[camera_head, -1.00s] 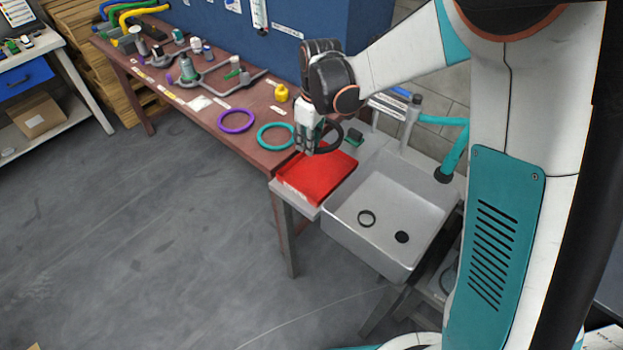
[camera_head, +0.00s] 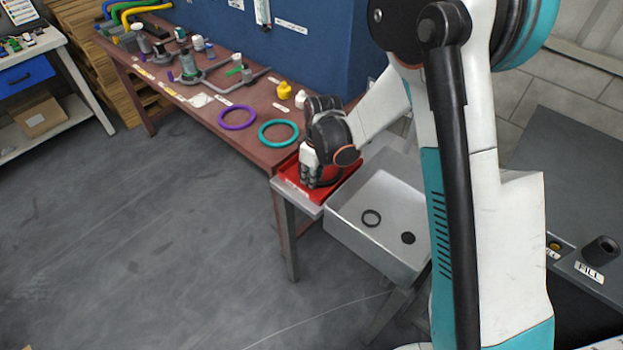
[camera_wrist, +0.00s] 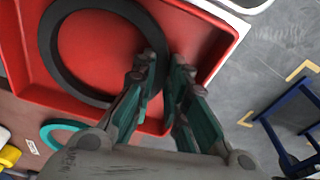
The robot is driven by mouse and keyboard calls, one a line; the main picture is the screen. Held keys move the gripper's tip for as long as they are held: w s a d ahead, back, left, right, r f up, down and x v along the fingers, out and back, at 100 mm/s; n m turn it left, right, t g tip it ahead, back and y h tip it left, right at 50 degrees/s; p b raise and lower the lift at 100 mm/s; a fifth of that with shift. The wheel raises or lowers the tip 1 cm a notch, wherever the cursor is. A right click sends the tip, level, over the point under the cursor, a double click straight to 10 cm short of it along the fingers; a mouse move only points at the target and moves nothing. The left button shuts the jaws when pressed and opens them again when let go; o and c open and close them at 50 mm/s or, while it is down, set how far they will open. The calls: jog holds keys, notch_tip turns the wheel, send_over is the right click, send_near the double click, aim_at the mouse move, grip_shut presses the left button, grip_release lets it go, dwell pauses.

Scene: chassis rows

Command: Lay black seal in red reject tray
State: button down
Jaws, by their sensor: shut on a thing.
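The black seal (camera_wrist: 74,86) is a large black ring. In the wrist view its right side is between the fingers of my gripper (camera_wrist: 164,68), which is shut on it. The seal is over the floor of the red reject tray (camera_wrist: 100,48), inside its walls. I cannot tell whether it touches the floor. In the head view my gripper (camera_head: 309,184) is low over the red tray (camera_head: 288,184), at the table's near right end. There the seal is mostly hidden behind my gripper and wrist.
A teal ring (camera_head: 278,133) and a purple ring (camera_head: 237,117) lie on the brown table left of the tray. A blue panel (camera_head: 300,50) stands behind.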

jog(key=c, duration=1.6)
grip_release()
jog(key=shift+f, duration=0.15)
jog(key=s+d+r+m+t+p, duration=0.1)
jog(key=s+d+r+p, duration=0.15)
jog(key=r, duration=0.75)
jog(key=s+d+r+m+t+p, duration=0.1)
jog(key=s+d+r+m, duration=0.15)
jog(key=r, duration=0.85)
jog(key=shift+s+d+r+m+t+h, duration=0.2)
jog(key=shift+s+d+r+m+t, duration=0.55)
jog(key=shift+s+d+r+m, duration=1.65)
jog(key=shift+s+d+r+m+t+h, duration=0.15)
jog(key=shift+s+d+r+t, duration=0.85)
jog(key=shift+s, duration=2.9)
jog(key=shift+s+d+r+m+t+h, duration=0.35)
jog(key=shift+s+d+r+m, duration=0.7)
jog(key=shift+s+d, duration=1.7)
